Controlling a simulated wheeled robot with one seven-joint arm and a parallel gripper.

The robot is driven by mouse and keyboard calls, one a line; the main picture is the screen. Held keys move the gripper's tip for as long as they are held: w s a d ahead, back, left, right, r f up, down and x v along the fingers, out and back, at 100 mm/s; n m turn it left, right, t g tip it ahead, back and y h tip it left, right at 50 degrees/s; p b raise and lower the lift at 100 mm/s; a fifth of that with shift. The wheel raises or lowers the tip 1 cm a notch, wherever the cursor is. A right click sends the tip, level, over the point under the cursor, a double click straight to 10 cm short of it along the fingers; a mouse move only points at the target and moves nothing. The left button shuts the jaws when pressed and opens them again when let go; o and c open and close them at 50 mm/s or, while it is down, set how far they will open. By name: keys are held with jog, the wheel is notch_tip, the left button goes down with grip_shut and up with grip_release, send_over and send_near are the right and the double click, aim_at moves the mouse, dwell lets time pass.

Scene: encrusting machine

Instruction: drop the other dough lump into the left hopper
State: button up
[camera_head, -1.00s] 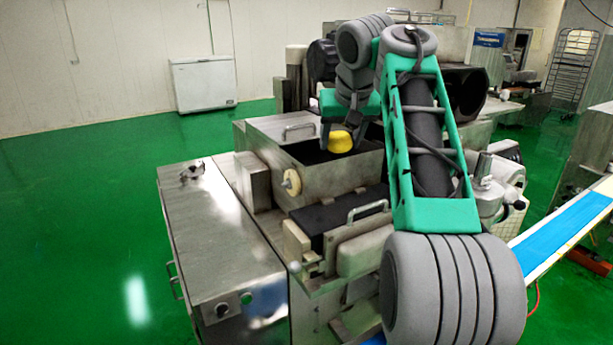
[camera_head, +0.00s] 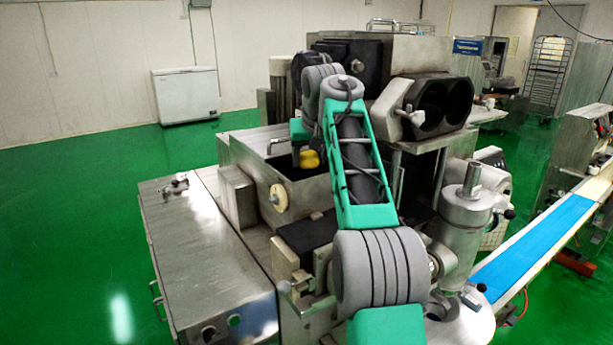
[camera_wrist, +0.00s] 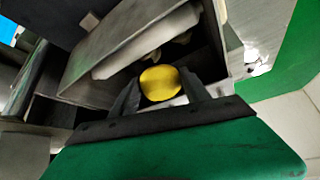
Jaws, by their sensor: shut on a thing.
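The yellow dough lump (camera_head: 309,159) is between the fingers of my gripper (camera_head: 308,152), which is shut on it. In the wrist view the lump (camera_wrist: 160,83) shows between the two dark fingertips of my gripper (camera_wrist: 165,88). The left hopper (camera_head: 262,165) is an open steel box on the machine. The lump is over or in its opening; the exact height is hard to tell. In the wrist view the hopper's steel wall (camera_wrist: 125,50) runs beside the lump, with a dark inside. My arm hides part of the hopper's right side.
A steel cabinet (camera_head: 205,255) stands at the left front of the machine. Twin dark round openings (camera_head: 445,102) and a metal cylinder (camera_head: 466,210) are to the right of my arm. A conveyor with a blue belt (camera_head: 545,238) lies at the right. Green floor is clear at left.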

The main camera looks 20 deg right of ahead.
aim_at(307, 165)
jog(key=x, duration=0.4)
jog(key=shift+w+f, duration=0.2)
jog(key=shift+w, duration=0.25)
notch_tip(307, 165, down, 3)
jog(key=shift+r, duration=0.25)
jog(key=shift+s+f, duration=0.1)
jog(key=shift+f+b, duration=0.35)
jog(key=shift+f, duration=0.3)
jog(key=o, duration=1.6)
jog(key=shift+r, duration=0.1)
